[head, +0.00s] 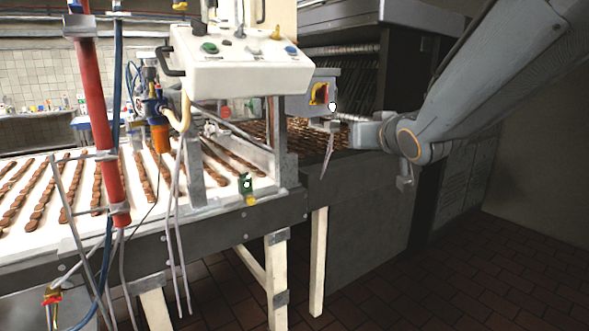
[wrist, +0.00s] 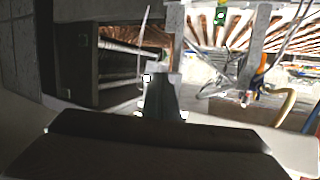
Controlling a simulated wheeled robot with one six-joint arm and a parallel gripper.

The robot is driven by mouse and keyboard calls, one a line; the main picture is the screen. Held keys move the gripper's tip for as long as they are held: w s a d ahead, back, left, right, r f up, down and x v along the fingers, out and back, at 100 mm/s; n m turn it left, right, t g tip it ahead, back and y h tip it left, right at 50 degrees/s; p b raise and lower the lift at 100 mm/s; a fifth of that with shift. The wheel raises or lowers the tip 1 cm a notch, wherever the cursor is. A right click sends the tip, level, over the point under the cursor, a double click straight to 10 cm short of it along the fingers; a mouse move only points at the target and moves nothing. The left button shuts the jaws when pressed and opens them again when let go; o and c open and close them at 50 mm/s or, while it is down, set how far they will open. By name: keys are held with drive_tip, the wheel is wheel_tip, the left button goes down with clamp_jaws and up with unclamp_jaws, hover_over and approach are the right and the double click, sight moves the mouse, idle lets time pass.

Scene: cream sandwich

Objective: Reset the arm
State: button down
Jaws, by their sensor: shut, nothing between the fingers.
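My arm reaches in from the upper right of the head view. My gripper (head: 326,125) is held out in front of the grey switch box, above the edge of the conveyor line. It is small and partly blended with the machine behind it. In the wrist view my gripper (wrist: 160,85) shows as a dark narrow shape in the middle, with its fingers together and nothing held. Whether it touches the machine cannot be told.
A conveyor (head: 130,210) carries rows of brown biscuits at the left. A control panel (head: 240,62) with buttons and a red-yellow switch (head: 320,94) stand close by. A red pole (head: 99,110) with hoses is at left. The tiled floor (head: 440,270) is clear at lower right.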

drive_tip(key=s+d+f+g+h, duration=0.1)
drive_tip(key=s+d+f+g, duration=0.2)
drive_tip(key=f, duration=0.4)
drive_tip(key=s+f+m+g+h, duration=0.1)
drive_tip(key=s+f+g, duration=0.1)
drive_tip(key=s+f, duration=0.35)
drive_tip(key=s+d+f+g+h, duration=0.1)
drive_tip(key=s+d+f+g, duration=0.15)
drive_tip(key=f, duration=0.55)
drive_tip(key=s+f+g, duration=0.6)
drive_tip(key=s+f, duration=0.3)
drive_tip(key=s, duration=0.5)
drive_tip(key=shift+a+f+m, duration=0.2)
drive_tip(key=shift+a+m, duration=0.1)
drive_tip(key=shift+a, duration=0.15)
drive_tip(key=shift+w, duration=0.1)
